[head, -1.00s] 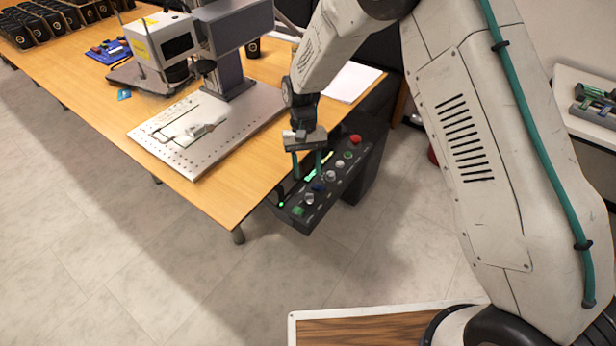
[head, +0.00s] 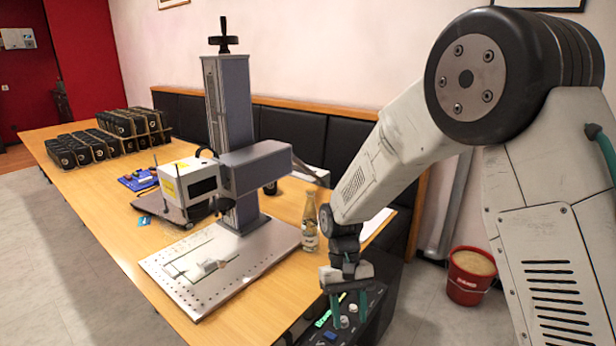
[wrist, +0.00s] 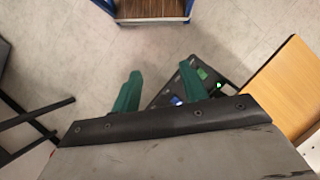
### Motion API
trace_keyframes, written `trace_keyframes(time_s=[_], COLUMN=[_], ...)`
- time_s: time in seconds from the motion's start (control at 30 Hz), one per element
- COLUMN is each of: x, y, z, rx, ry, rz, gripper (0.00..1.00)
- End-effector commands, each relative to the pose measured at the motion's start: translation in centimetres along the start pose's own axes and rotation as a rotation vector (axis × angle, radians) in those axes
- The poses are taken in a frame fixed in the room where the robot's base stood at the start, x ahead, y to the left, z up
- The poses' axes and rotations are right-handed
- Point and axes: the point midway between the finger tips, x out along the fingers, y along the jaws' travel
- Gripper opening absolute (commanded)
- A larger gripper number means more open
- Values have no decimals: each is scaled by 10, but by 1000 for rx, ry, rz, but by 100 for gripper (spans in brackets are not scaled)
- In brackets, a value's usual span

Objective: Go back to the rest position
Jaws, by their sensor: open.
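My gripper (head: 349,303) is open and empty, pointing down above the black control panel (head: 378,318) at the table's right end. In the wrist view my gripper (wrist: 158,92) shows two green fingers spread apart with nothing between them. The panel (wrist: 204,88) lies below and behind the right finger there, with a green and a blue button in sight. The laser marker (head: 230,140) stands on the wooden table, left of my arm. A small light part (head: 209,266) lies on its perforated base plate (head: 240,275).
The table (head: 110,215) carries several black boxes (head: 118,127), a blue tray (head: 140,179) and a glass bottle (head: 310,222) close to my arm. A red bucket (head: 470,283) stands on the floor at right. Floor left of the table is clear.

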Motion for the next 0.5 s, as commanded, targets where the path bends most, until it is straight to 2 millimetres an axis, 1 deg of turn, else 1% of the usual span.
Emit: trace_keyframes(time_s=[0.03, 0.17, 0.2, 0.33, 0.5], x=[-16, -43, -50, -67, -78], y=[10, 32, 39, 58, 80], z=[20, 71, 87, 137, 199], rx=[1, 7, 9, 23, 49], ry=[20, 61, 75, 126, 204], rz=[-4, -12, -15, -21, -28], gripper=[44, 44, 44, 44, 44])
